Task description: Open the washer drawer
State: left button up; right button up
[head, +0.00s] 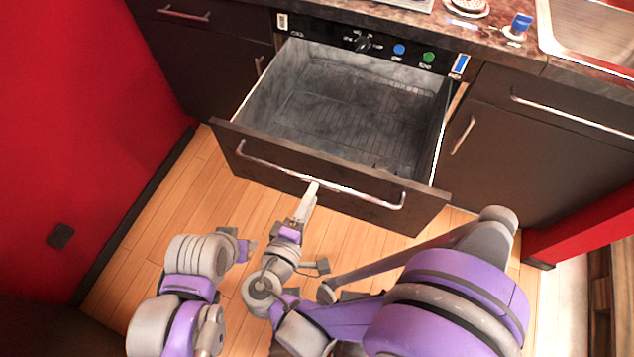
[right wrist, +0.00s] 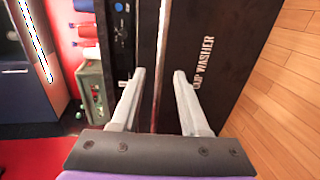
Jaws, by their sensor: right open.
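The washer drawer (head: 330,188) is pulled well out from the cabinet in the head view, and its grey interior (head: 350,105) is open and looks empty. A metal bar handle (head: 270,165) runs along its dark front. My right gripper (head: 312,187) is at the middle of this handle. In the right wrist view the right gripper (right wrist: 156,75) has its two fingers apart, with a thin metal strip, seemingly the handle, between them. The dark front there reads "CUP WASHER" (right wrist: 203,62). My left gripper (head: 246,250) is low at the left, away from the drawer; its fingers are unclear.
A control panel (head: 375,45) with a knob and coloured buttons is above the drawer. Closed cabinets flank it, the right one (head: 530,140) with metal handles. A red wall (head: 70,120) bounds the left. Wooden floor (head: 235,190) is free in front. A green crate (right wrist: 93,95) shows in the right wrist view.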

jog(key=v, duration=0.5)
jog(key=shift+s, duration=0.1)
jog(key=shift+a, duration=0.1)
dwell(0.4)
